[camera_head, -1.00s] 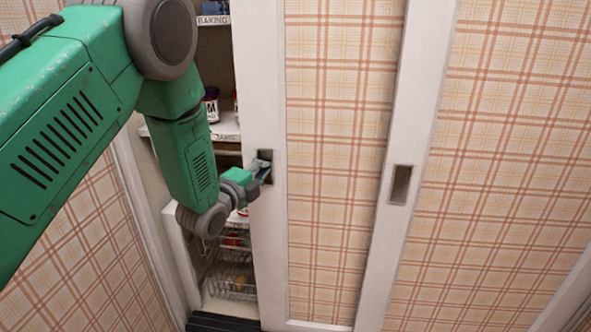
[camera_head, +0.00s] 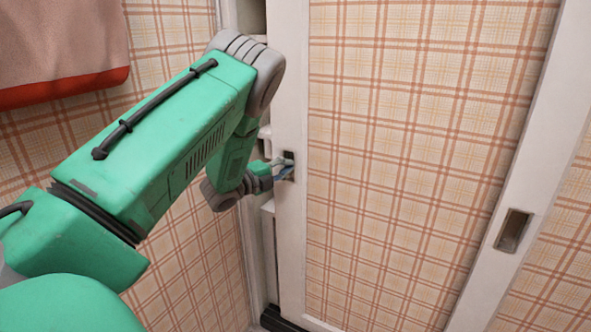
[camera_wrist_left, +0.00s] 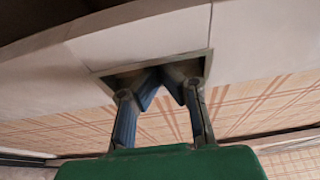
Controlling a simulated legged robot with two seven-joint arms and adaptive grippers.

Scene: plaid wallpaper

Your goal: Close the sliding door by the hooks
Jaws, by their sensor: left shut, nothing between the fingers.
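The sliding door (camera_head: 400,150) has a plaid panel in a white frame. Its recessed hook (camera_head: 289,156) is a small dark rectangular pocket in the left stile. My left gripper (camera_head: 285,173) is at this recess, with its fingertips inside it. In the left wrist view, the two blue fingers (camera_wrist_left: 160,78) reach into the recess (camera_wrist_left: 196,66) and are shut with nothing between them. The fingertips' exact contact with the pocket's edge is partly hidden. A narrow gap shows left of the door. My right gripper is not in view.
A second recessed handle (camera_head: 513,230) sits on the white stile at the right. Parts of white shelves (camera_head: 266,140) show in the gap. A pink cloth with a red hem (camera_head: 65,50) hangs at the upper left. A dark floor track (camera_head: 280,320) runs below.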

